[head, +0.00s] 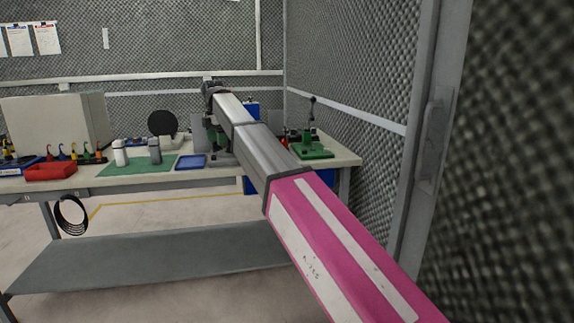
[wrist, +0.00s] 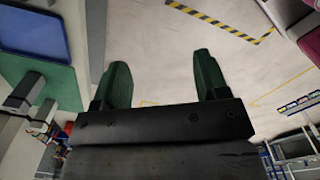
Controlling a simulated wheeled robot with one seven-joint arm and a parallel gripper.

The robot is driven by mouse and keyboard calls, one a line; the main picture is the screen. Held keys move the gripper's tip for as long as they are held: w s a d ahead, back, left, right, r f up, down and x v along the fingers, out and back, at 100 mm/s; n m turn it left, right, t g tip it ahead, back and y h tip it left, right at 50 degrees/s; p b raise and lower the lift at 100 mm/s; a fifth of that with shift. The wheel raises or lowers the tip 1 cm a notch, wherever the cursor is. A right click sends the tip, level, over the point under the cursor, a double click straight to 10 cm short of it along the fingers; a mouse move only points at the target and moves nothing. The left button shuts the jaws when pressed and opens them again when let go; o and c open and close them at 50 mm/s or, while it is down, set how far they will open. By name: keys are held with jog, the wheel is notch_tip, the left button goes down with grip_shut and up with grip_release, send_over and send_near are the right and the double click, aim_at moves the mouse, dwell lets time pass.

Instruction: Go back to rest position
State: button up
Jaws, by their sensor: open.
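My arm (head: 330,240) stretches from the lower right towards the workbench in the head view. Its far end (head: 210,88) is above the back part of the bench, and my gripper is hard to make out there. In the wrist view my gripper (wrist: 160,62) shows two dark green fingers spread wide apart. Nothing is between them, only the pale floor far behind. A blue tray (wrist: 32,28) and a green mat (wrist: 62,88) are to the left of the fingers, apart from them.
The workbench (head: 210,172) carries a red bin (head: 50,171), grey and white bottles, a blue tray (head: 191,162) and a green press-like tool (head: 312,150). A mesh wall (head: 345,70) and grey post (head: 430,130) stand close on the right. Floor shows in front of the bench.

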jog(key=s+d+f+m, duration=0.2)
jog(key=d+f+m, duration=0.4)
jog(key=d+f, duration=0.7)
jog(key=s+d+f+m, duration=0.2)
jog(key=d+f+m, duration=0.4)
jog(key=d+f, duration=0.7)
jog(key=s+d+f+m, duration=1.4)
jog(key=s+d+f, duration=0.4)
jog(key=f, duration=0.3)
jog(key=shift+d+m, duration=0.3)
jog(key=shift+d, duration=0.05)
jog(key=shift+s, duration=0.1)
